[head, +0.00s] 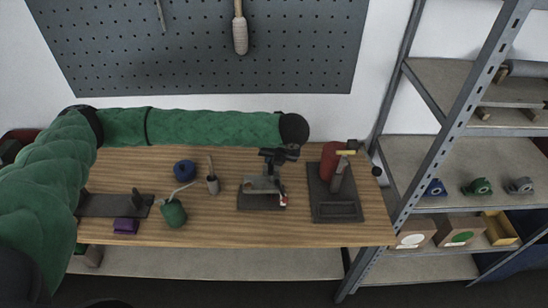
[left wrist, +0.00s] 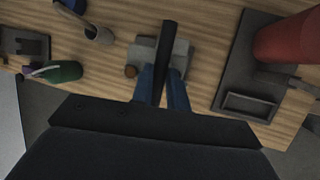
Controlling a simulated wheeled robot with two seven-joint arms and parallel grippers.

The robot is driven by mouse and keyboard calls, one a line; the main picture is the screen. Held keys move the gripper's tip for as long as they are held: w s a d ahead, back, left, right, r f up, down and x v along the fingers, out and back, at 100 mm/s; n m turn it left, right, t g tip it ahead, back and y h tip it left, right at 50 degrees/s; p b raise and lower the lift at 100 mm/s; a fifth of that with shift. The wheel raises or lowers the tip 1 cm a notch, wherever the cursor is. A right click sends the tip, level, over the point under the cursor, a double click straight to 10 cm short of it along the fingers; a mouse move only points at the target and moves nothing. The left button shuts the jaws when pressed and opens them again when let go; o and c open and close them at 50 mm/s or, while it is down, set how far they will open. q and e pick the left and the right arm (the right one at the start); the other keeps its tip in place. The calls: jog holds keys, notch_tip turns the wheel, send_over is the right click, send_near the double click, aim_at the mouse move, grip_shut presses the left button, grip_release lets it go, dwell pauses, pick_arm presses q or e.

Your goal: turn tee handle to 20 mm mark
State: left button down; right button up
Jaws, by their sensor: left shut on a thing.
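A small grey fixture (head: 262,185) stands on a dark base plate (head: 250,205) in the middle of the bench. The left gripper (head: 279,156) is above its upper right side. In the left wrist view the two blue fingers (left wrist: 161,88) are shut around a dark bar, which I take to be the tee handle (left wrist: 166,45). The bar sticks out beyond the fingertips, over the grey fixture (left wrist: 182,55). No scale or 20 mm mark can be read in either view. The right gripper is not in view.
To the right, a dark tray (head: 323,208) carries a red cylinder (head: 329,160) and a tilted post close to the gripper. To the left are a green pot (head: 173,213), a grey cup (head: 212,184), a blue roll (head: 184,170) and a purple block (head: 126,226). A metal shelf (head: 470,150) stands right.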

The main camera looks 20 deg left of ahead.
pick_arm(q)
jog(key=m+h, duration=0.1)
jog(key=m, duration=0.1)
jog(key=m+t, duration=0.1)
jog(key=m, duration=0.1)
jog(key=shift+s+a+m+h, duration=0.1)
jog(key=shift+a+m+h, duration=0.2)
jog(key=shift+a+h, duration=0.1)
jog(key=m, duration=0.1)
jog(key=m+h, duration=0.1)
jog(key=m, duration=0.1)
jog(key=m+h, duration=0.1)
jog(key=shift+a+m+t, duration=0.25)
jog(key=shift+m+t, duration=0.05)
jog(key=shift+t, duration=0.1)
jog(key=m, duration=0.1)
jog(key=m+h, duration=0.1)
jog(key=m, duration=0.2)
jog(key=shift+a+h, duration=0.25)
jog(key=shift+h, duration=0.15)
jog(key=shift+m+h, duration=0.3)
jog(key=shift+m, duration=0.3)
jog(key=shift+w+a+m+g+h, duration=0.1)
jog(key=shift+m+g+h, duration=0.15)
jog(key=shift+m, duration=0.4)
jog(key=shift+w+a+m+g+h, duration=0.1)
jog(key=shift+m+g+h, duration=0.15)
jog(key=shift+m, duration=0.4)
jog(key=shift+m, duration=0.5)
